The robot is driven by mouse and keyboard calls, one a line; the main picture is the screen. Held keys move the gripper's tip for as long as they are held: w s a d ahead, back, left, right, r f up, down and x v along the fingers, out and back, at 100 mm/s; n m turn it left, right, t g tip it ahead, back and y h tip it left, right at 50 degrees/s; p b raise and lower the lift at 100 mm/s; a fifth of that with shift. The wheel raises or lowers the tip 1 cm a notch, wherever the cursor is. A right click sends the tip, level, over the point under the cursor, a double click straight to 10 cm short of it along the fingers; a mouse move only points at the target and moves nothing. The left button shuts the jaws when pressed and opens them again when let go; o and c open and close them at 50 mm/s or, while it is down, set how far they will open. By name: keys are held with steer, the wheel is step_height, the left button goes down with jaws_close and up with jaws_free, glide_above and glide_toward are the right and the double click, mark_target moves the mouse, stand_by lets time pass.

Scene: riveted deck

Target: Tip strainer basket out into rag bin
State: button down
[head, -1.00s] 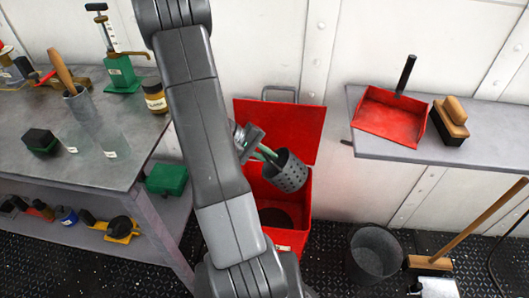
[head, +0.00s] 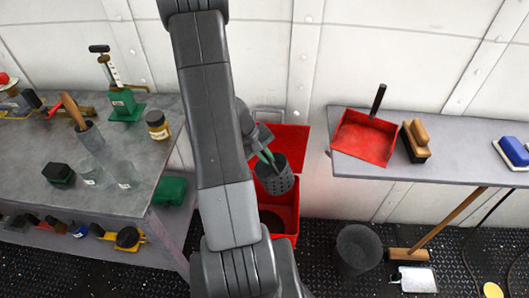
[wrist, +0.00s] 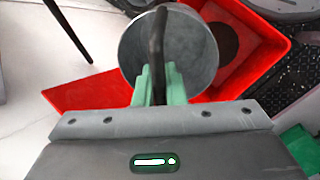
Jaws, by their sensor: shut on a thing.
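The strainer basket (head: 273,177) is a dark grey perforated cup. My gripper (head: 266,157) is shut on its handle with green fingers. The basket hangs above the red rag bin (head: 289,212), apart from it and near upright, a little tilted. The bin's lid (head: 291,140) stands open against the wall behind. In the wrist view, the basket (wrist: 190,60) is seen from its open end, its dark handle (wrist: 158,45) between the green fingers. Its inside looks plain grey; I cannot tell if anything lies in it. The bin (wrist: 262,72) shows behind it, with a dark round patch inside. My arm hides part of the bin.
A grey workbench (head: 110,180) with jars and tools stands at left. A shelf (head: 465,165) at right holds a red dustpan (head: 365,137) and a brush (head: 416,141). A grey bucket (head: 356,249) and a broom (head: 410,254) stand on the floor right of the bin.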

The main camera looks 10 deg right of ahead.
steer(key=d+r+y+p, duration=0.6)
steer(key=d+y+p, duration=0.1)
steer(key=p, duration=0.9)
steer(key=shift+s+d+r+t+y, duration=0.15)
steer(key=shift+d+r+t+y, duration=0.15)
steer(key=shift+d+r+y, duration=0.1)
stand_by(0.3)
steer(key=shift+f, duration=0.1)
stand_by(0.6)
